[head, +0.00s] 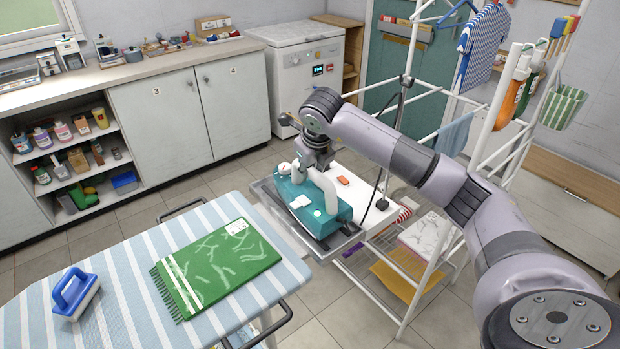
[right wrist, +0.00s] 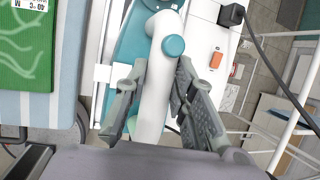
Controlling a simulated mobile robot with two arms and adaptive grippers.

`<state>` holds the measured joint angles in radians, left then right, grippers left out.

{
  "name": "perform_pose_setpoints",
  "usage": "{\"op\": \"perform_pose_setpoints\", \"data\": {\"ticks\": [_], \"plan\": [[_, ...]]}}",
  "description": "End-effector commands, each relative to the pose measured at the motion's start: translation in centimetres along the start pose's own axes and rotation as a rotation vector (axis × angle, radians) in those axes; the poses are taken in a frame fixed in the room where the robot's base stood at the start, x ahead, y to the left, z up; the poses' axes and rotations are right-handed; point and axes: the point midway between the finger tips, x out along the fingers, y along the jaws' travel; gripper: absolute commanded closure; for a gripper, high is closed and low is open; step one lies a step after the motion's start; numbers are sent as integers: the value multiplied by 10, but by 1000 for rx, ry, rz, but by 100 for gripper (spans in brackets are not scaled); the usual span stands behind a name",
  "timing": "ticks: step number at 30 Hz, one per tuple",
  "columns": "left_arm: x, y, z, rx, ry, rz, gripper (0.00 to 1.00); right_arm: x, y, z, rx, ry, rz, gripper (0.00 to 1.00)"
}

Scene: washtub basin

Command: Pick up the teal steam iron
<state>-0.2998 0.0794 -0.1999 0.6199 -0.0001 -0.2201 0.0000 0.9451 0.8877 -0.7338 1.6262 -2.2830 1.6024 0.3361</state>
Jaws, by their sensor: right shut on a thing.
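My left gripper is out of view.
The striped ironing board (head: 110,262) holds a green cloth (head: 222,262) and a blue brush (head: 75,292). A white drying rack (head: 427,85) stands close on the right, near my right arm. A black cord (head: 385,160) runs up beside the iron. Grey floor lies behind.

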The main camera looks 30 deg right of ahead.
Motion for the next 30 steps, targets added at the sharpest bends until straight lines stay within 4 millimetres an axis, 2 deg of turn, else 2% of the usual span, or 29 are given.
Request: {"op": "perform_pose_setpoints", "data": {"ticks": [12, 18, 24, 30], "plan": [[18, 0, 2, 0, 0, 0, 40, -96, -20, 42, 3, -17, 0, 100], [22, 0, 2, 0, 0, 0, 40, -133, -28, 56, 3, -13, 0, 100], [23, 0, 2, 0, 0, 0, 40, -154, -33, 65, 2, -10, 1, 100], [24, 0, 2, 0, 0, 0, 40, -162, -35, 68, 1, -8, 1, 100]]}}
